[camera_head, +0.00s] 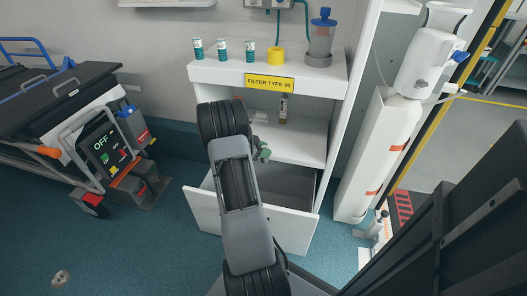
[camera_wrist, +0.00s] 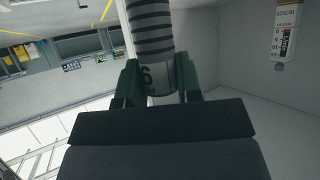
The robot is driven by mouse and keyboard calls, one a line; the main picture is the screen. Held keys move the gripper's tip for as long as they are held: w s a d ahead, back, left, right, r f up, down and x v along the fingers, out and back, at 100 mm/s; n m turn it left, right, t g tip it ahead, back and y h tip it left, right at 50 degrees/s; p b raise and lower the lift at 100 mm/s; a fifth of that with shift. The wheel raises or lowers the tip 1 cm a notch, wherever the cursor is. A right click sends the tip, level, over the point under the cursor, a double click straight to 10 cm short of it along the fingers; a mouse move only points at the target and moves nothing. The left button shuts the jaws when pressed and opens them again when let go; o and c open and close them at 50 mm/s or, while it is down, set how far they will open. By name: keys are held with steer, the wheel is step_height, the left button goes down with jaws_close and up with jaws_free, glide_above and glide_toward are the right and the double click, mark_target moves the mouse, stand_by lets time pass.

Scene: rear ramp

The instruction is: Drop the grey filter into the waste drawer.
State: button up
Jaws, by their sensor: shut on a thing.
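In the head view my gripper (camera_head: 262,152) is mostly hidden behind my arm, in front of the cabinet's open lower shelf, and I cannot make out the filter clearly there. The waste drawer (camera_head: 293,227) is pulled open at the bottom of the cabinet, below my gripper. My arm covers part of its opening and front; its inside looks empty where visible.
Several teal-and-white canisters (camera_head: 223,49), a yellow cup (camera_head: 276,58) and a blue-capped jar (camera_head: 321,40) stand on the cabinet top. A small labelled bottle (camera_head: 283,108) stands on the shelf, also in the wrist view (camera_wrist: 286,28).

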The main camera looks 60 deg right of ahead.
steer(key=shift+f+b, duration=2.1)
steer(key=shift+b, duration=0.35)
steer(key=o, duration=1)
steer(key=p+v, duration=0.5)
steer(key=v, duration=0.9)
steer(key=shift+f+p, duration=0.1)
steer(key=shift+p, duration=0.25)
